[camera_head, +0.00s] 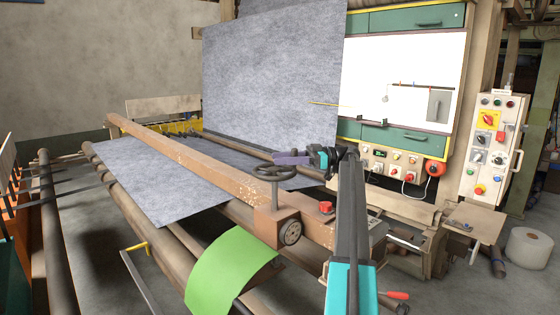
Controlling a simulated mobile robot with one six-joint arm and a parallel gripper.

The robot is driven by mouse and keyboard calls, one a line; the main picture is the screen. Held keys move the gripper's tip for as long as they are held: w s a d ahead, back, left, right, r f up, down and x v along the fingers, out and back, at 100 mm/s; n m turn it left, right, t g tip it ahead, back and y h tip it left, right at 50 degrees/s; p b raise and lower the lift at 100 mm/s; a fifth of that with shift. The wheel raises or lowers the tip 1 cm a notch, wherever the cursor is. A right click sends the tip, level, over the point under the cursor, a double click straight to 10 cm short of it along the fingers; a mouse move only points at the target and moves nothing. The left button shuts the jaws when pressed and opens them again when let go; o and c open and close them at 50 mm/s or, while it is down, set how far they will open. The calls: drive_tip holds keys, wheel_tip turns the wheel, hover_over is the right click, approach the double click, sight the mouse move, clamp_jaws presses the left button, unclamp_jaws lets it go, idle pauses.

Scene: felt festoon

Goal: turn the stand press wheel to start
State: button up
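The press wheel (274,181) is a dark handwheel with spokes. A second, smaller grey round knob (290,232) is on the housing's side. My gripper (276,157), at the end of a purple-grey wrist piece, is just above and to the right of the wheel's far rim. Whether it touches the rim cannot be told. Its fingers are too small to show whether they are open or shut. No object shows in it.
Grey felt (160,180) lies under the beam (190,160) and a large sheet (270,75) hangs behind. Green cloth (228,272) drapes in front. A red button (326,207) is right of the wheel. A control cabinet (492,150) and white roll (528,248) stand right.

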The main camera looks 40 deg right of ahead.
drive_tip(key=shift+r, duration=0.15)
drive_tip(key=s+a+r+b, duration=0.1)
drive_tip(key=s+a+r, duration=0.1)
drive_tip(key=s+a, duration=0.2)
drive_tip(key=s+a+r+b, duration=0.1)
drive_tip(key=s+a+r, duration=0.1)
drive_tip(key=s+a, duration=0.3)
drive_tip(key=shift+s+r, duration=0.25)
drive_tip(key=shift+s, duration=1.95)
